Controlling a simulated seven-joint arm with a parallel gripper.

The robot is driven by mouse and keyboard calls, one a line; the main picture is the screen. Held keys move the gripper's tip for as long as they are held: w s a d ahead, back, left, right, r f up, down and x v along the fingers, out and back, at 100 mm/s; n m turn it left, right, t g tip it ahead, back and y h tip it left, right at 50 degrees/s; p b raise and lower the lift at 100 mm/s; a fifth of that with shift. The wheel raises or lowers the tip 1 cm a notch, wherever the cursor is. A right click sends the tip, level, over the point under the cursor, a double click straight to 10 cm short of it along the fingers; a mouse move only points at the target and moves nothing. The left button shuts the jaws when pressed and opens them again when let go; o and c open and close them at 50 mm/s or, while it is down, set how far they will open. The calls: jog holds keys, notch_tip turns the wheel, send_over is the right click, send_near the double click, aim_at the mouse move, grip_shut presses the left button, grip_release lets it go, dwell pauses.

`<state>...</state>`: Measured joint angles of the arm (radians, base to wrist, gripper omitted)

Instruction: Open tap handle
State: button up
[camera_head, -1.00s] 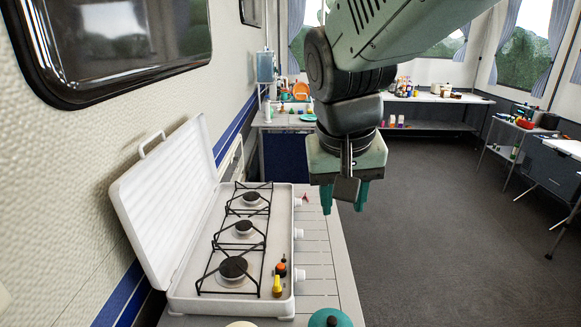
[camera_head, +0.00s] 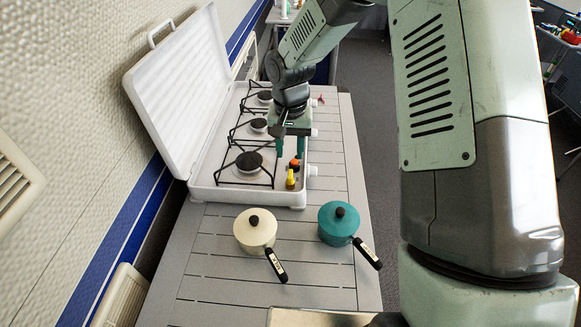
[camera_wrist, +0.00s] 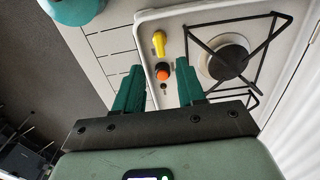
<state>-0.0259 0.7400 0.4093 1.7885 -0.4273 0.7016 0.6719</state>
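A small yellow handle (camera_head: 290,181), probably the tap handle, stands at the near right corner of the white gas stove (camera_head: 240,200). An orange knob with a dark base (camera_head: 295,163) is just behind it. My gripper (camera_head: 289,153) points down above this corner, fingers apart and empty. In the wrist view, the yellow handle (camera_wrist: 159,44) lies just past the gap between my two teal fingertips (camera_wrist: 159,69), and the orange knob (camera_wrist: 162,74) shows in that gap. I cannot tell the height of the fingertips over the stove, and no contact is visible.
The stove's raised lid (camera_head: 180,90) leans by the wall on the left. Black burner grates (camera_head: 240,135) are left of my gripper. A cream pot (camera_head: 255,230) and a teal pot (camera_head: 338,222) stand on the slatted table (camera_head: 210,265) in front.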

aim_at(290, 173)
notch_tip(290, 173, down, 8)
jog(key=shift+r, duration=0.1)
jog(key=shift+c, duration=0.3)
grip_shut()
